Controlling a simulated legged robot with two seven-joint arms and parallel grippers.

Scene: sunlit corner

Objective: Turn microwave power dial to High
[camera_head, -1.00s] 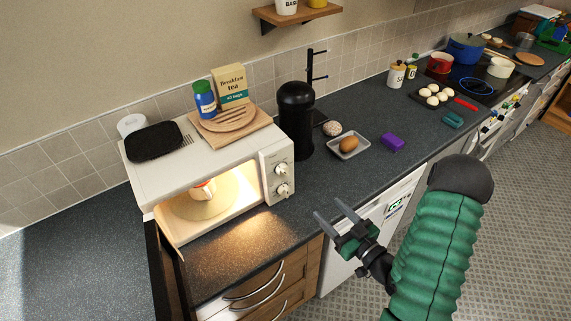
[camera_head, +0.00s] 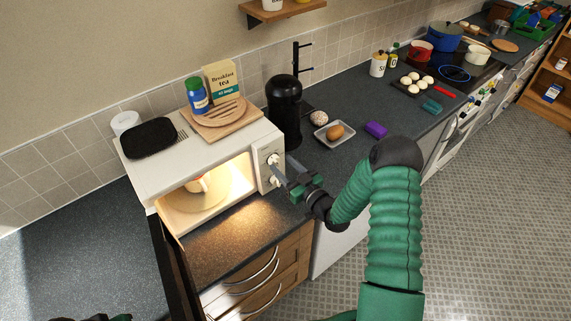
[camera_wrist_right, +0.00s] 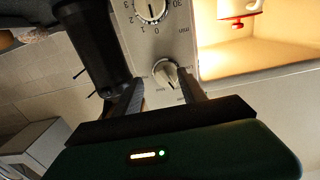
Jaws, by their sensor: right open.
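The white microwave (camera_head: 222,140) stands on the counter with its lit door side open. Its control panel on the right has two round dials, one above the other. The power dial (camera_head: 273,160) is the upper one; in the right wrist view, which is turned over, it is the dial (camera_wrist_right: 165,73) near the fingers, its words too small to read. The numbered timer dial (camera_wrist_right: 150,9) is beyond it. My right gripper (camera_wrist_right: 161,88) is open, its fingers on either side of the power dial; contact is unclear. Only a sliver of my left arm shows at the bottom left edge.
The dark open door (camera_head: 172,262) hangs at the front left. A tea box (camera_head: 224,83), blue jar and boards lie on top.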

